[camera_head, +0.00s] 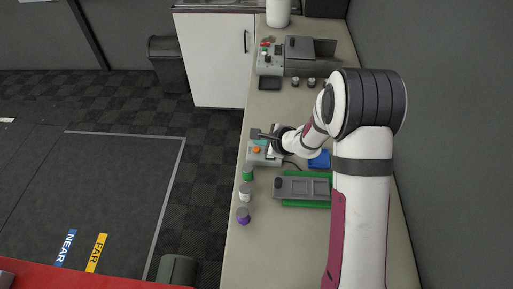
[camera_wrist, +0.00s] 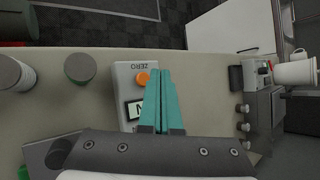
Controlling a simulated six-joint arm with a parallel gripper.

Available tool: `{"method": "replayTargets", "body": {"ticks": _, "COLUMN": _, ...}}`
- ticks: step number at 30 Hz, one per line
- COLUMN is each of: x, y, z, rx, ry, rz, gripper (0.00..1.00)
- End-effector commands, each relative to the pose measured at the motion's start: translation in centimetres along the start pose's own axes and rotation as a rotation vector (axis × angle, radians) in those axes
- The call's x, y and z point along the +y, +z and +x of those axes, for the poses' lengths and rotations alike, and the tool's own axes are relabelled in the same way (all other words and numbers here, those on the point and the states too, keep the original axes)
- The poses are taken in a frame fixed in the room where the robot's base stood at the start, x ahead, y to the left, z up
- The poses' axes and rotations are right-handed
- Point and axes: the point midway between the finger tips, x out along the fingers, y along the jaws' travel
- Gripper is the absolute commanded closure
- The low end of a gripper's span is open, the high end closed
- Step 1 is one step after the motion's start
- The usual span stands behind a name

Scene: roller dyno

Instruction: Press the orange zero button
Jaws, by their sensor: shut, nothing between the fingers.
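The orange zero button (camera_wrist: 142,77) sits on a pale control box (camera_wrist: 122,75) with the word ZERO beside it and a small display below. In the head view the orange button (camera_head: 256,149) shows on the box (camera_head: 250,158) on the bench. My gripper (camera_wrist: 161,72) is shut, its teal fingers together and empty. In the wrist view the fingertips are just right of the button and overlap part of the box. In the head view my gripper (camera_head: 257,134) is just beyond the button. I cannot tell the height between fingertips and box.
Green (camera_head: 247,175), white (camera_head: 245,192) and purple (camera_head: 243,215) capped pots stand along the bench's left edge. A grey tray device on a green base (camera_head: 290,202) lies nearer. A blue item (camera_head: 319,159) lies right of the box. A grey machine (camera_head: 300,57) stands farther back.

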Motion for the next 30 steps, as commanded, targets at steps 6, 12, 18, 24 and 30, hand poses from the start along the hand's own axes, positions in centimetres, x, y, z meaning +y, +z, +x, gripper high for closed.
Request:
{"method": "replayTargets", "body": {"ticks": 6, "x": -1.2, "y": 1.2, "z": -1.6, "rx": 0.0, "ry": -0.002, "rz": -0.002, "gripper": 1.0}}
{"method": "replayTargets", "body": {"ticks": 12, "x": -2.0, "y": 2.0, "z": -2.7, "rx": 0.001, "ry": -0.001, "rz": -0.002, "gripper": 1.0}}
{"method": "replayTargets", "body": {"ticks": 18, "x": -2.1, "y": 2.1, "z": -2.9, "rx": 0.001, "ry": 0.0, "rz": -0.001, "gripper": 1.0}}
{"method": "replayTargets", "body": {"ticks": 24, "x": -2.1, "y": 2.1, "z": -2.9, "rx": 0.001, "ry": 0.0, "rz": -0.001, "gripper": 1.0}}
{"method": "replayTargets", "body": {"ticks": 30, "x": -2.1, "y": 2.1, "z": -2.9, "rx": 0.001, "ry": 0.0, "rz": -0.001, "gripper": 1.0}}
